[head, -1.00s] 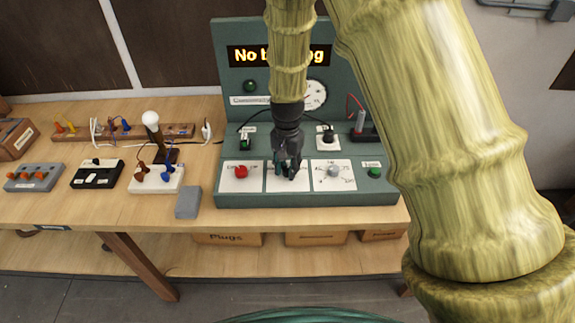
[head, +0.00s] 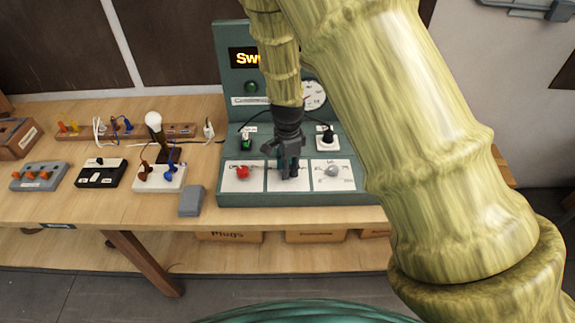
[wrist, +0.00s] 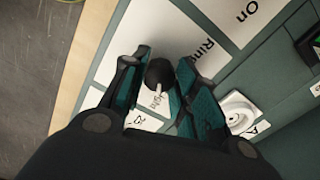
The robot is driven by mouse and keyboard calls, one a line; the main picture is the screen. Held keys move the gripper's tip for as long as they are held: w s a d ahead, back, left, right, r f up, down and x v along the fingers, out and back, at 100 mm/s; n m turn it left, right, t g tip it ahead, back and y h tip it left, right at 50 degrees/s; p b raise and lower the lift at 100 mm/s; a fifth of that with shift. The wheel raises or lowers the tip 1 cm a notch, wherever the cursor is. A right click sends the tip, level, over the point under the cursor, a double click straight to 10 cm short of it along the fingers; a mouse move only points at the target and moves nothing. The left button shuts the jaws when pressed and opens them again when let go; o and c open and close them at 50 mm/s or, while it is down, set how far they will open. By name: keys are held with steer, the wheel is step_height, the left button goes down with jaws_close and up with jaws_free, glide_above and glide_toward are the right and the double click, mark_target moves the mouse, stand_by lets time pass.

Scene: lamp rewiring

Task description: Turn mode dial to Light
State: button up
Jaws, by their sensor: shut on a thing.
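The teal test console (head: 375,198) stands on the bench with three white dial panels along its front. My gripper (head: 288,172) points down over the middle panel and covers its dial in the head view. In the wrist view, a dark round dial (wrist: 158,75) with a pale pointer sits between the fingers of my gripper (wrist: 160,85), which is shut on it. The display (head: 244,58) is partly hidden by my arm and shows "Sw".
A grey block (head: 191,201), a lamp (head: 154,122) and switch boxes are on the bench to the left.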

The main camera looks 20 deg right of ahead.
steer(key=shift+w+m, duration=0.1)
steer(key=shift+m, duration=0.2)
steer(key=o, duration=1)
steer(key=shift+r, duration=3.75)
